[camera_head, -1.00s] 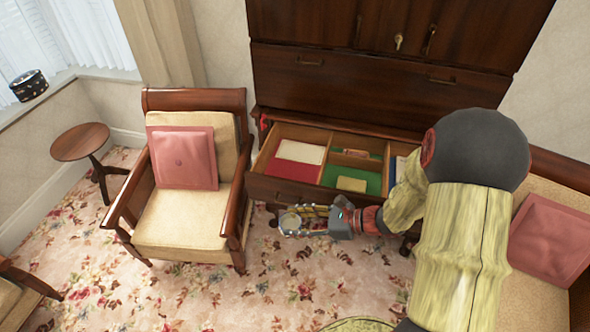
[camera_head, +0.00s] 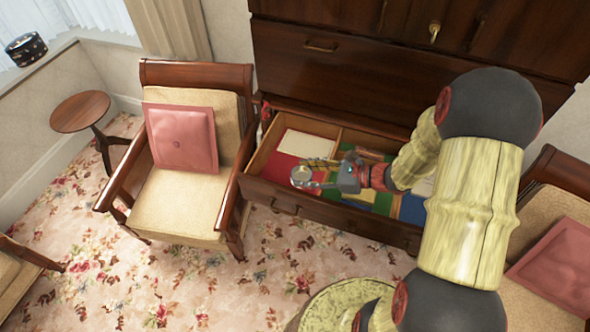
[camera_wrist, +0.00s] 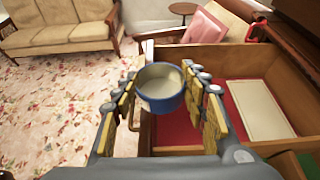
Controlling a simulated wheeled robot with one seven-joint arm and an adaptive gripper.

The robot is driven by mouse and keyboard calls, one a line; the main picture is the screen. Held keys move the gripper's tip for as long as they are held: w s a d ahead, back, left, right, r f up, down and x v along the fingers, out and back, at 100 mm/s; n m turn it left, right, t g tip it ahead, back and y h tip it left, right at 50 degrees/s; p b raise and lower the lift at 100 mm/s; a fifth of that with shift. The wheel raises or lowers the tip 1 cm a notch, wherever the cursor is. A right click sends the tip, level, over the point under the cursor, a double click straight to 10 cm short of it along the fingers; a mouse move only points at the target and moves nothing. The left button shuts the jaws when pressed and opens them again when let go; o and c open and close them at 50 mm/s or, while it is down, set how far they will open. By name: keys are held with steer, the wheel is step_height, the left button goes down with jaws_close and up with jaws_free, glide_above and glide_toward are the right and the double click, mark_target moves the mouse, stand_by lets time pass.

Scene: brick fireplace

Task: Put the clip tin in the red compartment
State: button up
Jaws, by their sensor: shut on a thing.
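The clip tin (camera_wrist: 162,88) is a small round blue-sided tin with a pale top. My gripper (camera_wrist: 163,95) is shut on it, with a yellow-padded finger on each side. In the head view the tin (camera_head: 300,175) shows at the tip of my gripper (camera_head: 312,174), over the front left part of the open drawer. The red compartment (camera_head: 284,166) is the left section of the drawer, with a red floor; it also shows in the wrist view (camera_wrist: 178,128). The tin appears above the drawer's front wall or just inside it; its exact height is hard to tell.
A cream flat item (camera_head: 306,146) lies at the back of the red compartment. Green and blue (camera_head: 412,209) compartments lie to the right, partly behind my arm. An armchair (camera_head: 185,150) stands close to the drawer's left. The dark cabinet (camera_head: 350,60) rises behind.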

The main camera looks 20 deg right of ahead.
steer(key=w+f+b, duration=0.1)
steer(key=w+f, duration=0.2)
steer(key=f, duration=0.1)
steer(key=w+f+b, duration=0.1)
steer(key=w+f, duration=0.2)
steer(key=w, duration=0.1)
steer(key=w+a+f+b, duration=0.1)
steer(key=w+f, duration=0.2)
steer(key=f, duration=0.1)
steer(key=shift+w+f, duration=0.2)
steer(key=shift+f, duration=0.1)
steer(key=shift+f+b, duration=0.4)
steer(key=shift+f, duration=0.1)
steer(key=shift+s, duration=0.1)
